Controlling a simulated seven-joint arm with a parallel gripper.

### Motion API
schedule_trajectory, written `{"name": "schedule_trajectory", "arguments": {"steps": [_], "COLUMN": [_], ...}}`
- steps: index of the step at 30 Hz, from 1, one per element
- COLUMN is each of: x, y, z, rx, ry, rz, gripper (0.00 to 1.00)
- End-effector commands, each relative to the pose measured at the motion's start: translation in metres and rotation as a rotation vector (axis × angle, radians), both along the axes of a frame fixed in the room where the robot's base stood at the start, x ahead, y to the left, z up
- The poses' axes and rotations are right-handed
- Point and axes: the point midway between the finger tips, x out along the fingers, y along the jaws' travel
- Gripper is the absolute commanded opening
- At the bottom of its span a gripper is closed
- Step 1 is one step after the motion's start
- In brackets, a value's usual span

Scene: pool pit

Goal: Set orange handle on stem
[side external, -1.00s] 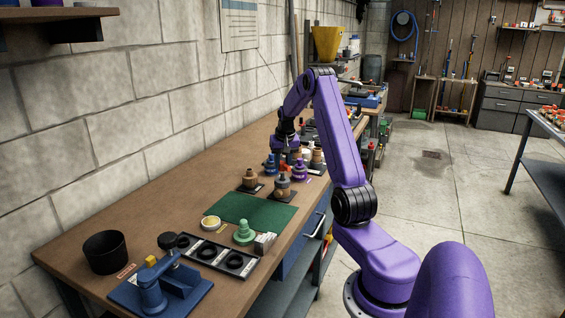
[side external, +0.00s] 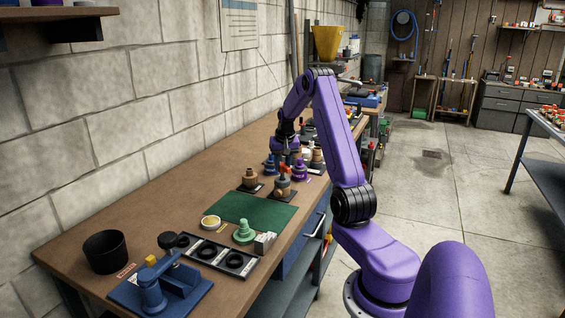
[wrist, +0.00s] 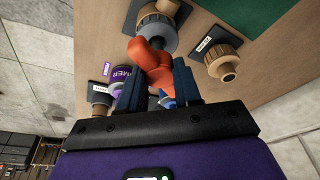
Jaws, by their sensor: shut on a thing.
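My gripper (side external: 286,150) is shut on the orange handle (wrist: 154,64), which sits between the two fingers in the wrist view (wrist: 157,82). In the side view the orange handle (side external: 284,169) shows just above a grey-and-tan valve body (side external: 283,187). I cannot tell whether handle and stem touch. A second tan valve (side external: 250,181) on a dark labelled plate stands to the left, apart from the handle; the wrist view shows it at right (wrist: 221,62).
The green mat (side external: 240,212) in front is mostly clear.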

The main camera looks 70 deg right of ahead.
Motion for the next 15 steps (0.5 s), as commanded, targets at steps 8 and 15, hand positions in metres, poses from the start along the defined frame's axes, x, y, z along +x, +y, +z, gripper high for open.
{"name": "schedule_trajectory", "arguments": {"steps": [8,15], "x": [0.0,0.0], "y": [0.0,0.0], "z": [-0.007,-0.013], "rx": [0.0,0.001], "ry": [0.0,0.001], "rz": [0.0,0.0], "gripper": [0.04,0.04]}}
